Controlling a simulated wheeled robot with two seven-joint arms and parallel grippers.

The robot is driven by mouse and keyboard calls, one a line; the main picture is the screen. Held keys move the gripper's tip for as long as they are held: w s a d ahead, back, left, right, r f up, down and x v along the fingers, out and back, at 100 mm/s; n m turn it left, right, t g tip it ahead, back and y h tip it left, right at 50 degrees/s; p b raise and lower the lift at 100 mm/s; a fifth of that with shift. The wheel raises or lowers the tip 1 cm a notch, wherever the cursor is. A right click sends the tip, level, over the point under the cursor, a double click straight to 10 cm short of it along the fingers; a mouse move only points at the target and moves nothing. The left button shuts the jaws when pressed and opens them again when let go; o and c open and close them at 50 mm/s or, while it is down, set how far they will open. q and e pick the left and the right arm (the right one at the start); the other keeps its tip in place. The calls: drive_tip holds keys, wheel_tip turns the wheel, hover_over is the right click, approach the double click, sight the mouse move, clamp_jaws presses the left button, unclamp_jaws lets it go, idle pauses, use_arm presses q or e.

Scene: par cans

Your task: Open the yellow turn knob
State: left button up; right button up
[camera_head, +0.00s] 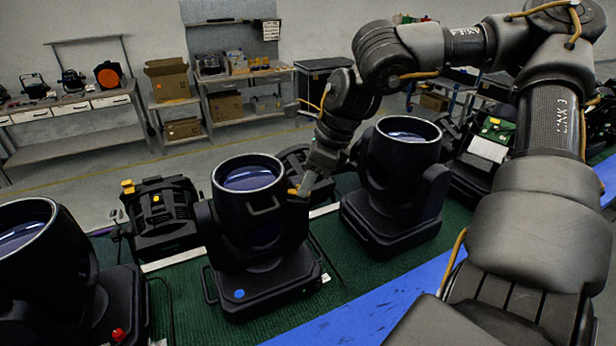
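A small yellow-orange piece (293,191) shows at the right side of the middle black par can (262,225), at the tip of my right gripper. It looks like the yellow turn knob, but it is too small to be sure. My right gripper (303,188) reaches down from the upper right and its fingertips are at or against this piece. I cannot tell whether the fingers are closed on it. Another yellow part (127,187) sits on top of a black fixture (160,215) to the left. My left gripper is out of view.
More black par cans stand at the left (40,250) and right (405,165) on a green mat (345,280). A blue strip (370,305) runs along the front. Workbenches (75,110) and shelves with boxes (172,85) stand behind, beyond open floor.

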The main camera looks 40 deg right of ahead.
clamp_jaws()
